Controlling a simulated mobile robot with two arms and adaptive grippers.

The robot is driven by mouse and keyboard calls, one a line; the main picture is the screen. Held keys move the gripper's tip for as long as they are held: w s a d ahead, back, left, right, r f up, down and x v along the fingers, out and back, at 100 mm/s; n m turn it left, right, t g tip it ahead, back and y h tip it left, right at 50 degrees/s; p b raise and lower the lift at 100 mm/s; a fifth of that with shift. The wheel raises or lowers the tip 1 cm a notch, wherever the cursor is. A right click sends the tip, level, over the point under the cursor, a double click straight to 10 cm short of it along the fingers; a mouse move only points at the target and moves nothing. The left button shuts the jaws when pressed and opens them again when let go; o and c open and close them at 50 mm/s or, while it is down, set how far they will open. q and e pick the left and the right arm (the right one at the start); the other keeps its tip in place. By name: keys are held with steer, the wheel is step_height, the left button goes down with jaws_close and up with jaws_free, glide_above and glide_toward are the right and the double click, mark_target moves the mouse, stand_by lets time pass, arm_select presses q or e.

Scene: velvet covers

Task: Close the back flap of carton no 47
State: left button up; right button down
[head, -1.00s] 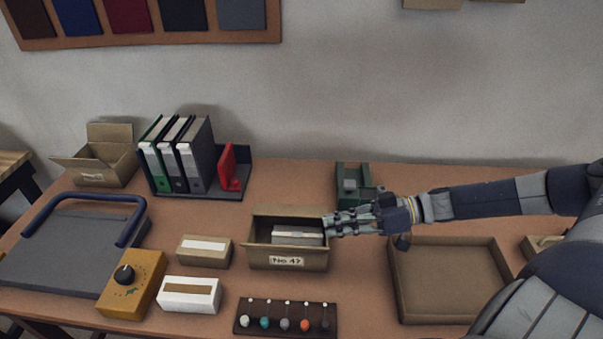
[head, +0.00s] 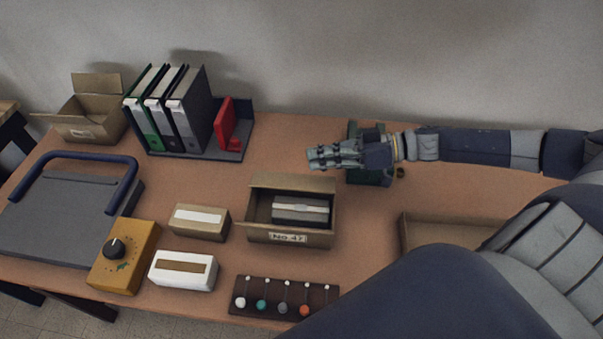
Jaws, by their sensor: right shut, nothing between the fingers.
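Carton no 47 (head: 288,238) stands near the middle of the table, its label facing me. It is open at the top, and a dark box with a pale band (head: 301,210) lies inside. Its back flap (head: 292,184) stands up along the far edge. A small flap sticks out at the left side. My right gripper (head: 312,158) is shut and empty, behind and above the carton's back right, apart from the flap. My left gripper is not in view.
A green device (head: 372,176) stands behind my right gripper, partly hidden by it. Binders (head: 175,115) and another open carton (head: 92,122) are at the back left. Small boxes (head: 199,221) stand left of carton no 47. A tray (head: 450,232) is at right, partly covered by my arm.

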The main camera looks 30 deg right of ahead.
mark_target(301, 185)
steer(key=p+x, duration=0.1)
steer(key=x, duration=0.3)
steer(key=shift+w+a+r, duration=0.1)
steer(key=shift+r, duration=0.05)
steer(key=f, duration=0.2)
steer(key=s+f, duration=0.1)
steer(key=shift+a+f+p, duration=0.15)
steer(key=shift+a+p, duration=0.15)
steer(key=shift+p, duration=0.05)
steer(key=shift+s+f, duration=0.15)
steer(key=shift+f, duration=0.2)
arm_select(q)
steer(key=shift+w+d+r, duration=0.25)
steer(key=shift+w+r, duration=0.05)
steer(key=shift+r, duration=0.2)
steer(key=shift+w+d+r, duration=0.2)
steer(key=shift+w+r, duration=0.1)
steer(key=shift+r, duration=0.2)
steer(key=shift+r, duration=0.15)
arm_select(e)
steer(key=shift+a+f, duration=0.1)
